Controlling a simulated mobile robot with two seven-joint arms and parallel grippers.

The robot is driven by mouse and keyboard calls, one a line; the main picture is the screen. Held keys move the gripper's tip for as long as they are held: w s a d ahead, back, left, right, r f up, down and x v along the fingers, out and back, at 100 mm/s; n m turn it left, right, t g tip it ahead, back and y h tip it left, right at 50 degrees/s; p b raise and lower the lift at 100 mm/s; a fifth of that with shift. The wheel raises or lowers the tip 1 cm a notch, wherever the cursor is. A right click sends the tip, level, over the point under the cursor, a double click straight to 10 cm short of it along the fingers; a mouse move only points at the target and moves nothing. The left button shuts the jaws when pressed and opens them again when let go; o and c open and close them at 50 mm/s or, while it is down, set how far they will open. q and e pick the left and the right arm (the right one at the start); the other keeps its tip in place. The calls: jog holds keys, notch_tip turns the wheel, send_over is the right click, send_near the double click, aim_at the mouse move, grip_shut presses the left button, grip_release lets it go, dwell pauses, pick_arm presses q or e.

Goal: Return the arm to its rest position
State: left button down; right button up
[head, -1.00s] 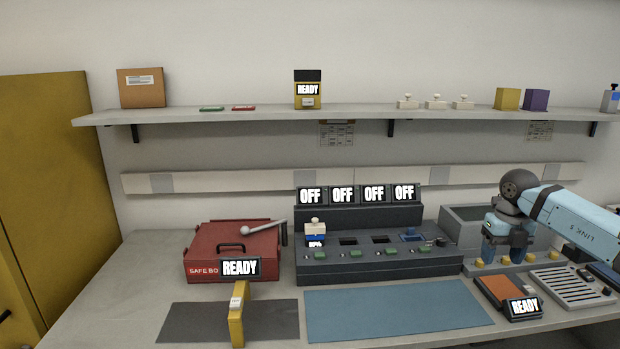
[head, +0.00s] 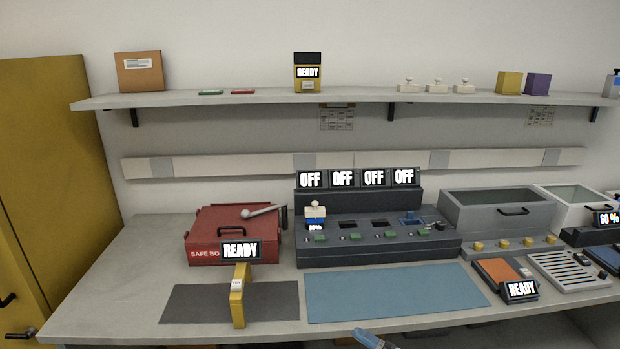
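Neither of my grippers shows clearly in the head view. Only a small light-blue piece of my own arm (head: 370,338) sticks up at the bottom edge, right of the middle, in front of the bench. The rest of that arm is below the picture. The dark charging console (head: 380,247) stands on the bench with several screens reading OFF above it. A white-topped battery (head: 315,213) with a blue band sits in its leftmost slot. A blue part (head: 410,218) sits in the rightmost slot.
A red safe box (head: 232,238), a yellow tester (head: 238,305) reading READY, a blue mat (head: 395,293) and a grey bin (head: 497,213) are on the bench. An orange-topped device (head: 497,271) and a slotted tray (head: 568,272) lie at right. The blue mat is clear.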

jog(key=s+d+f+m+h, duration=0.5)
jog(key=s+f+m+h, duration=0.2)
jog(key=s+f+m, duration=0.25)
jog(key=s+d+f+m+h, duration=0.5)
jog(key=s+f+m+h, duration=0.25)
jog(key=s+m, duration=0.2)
pick_arm(q)
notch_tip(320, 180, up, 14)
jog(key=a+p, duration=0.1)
jog(key=p, duration=1.5)
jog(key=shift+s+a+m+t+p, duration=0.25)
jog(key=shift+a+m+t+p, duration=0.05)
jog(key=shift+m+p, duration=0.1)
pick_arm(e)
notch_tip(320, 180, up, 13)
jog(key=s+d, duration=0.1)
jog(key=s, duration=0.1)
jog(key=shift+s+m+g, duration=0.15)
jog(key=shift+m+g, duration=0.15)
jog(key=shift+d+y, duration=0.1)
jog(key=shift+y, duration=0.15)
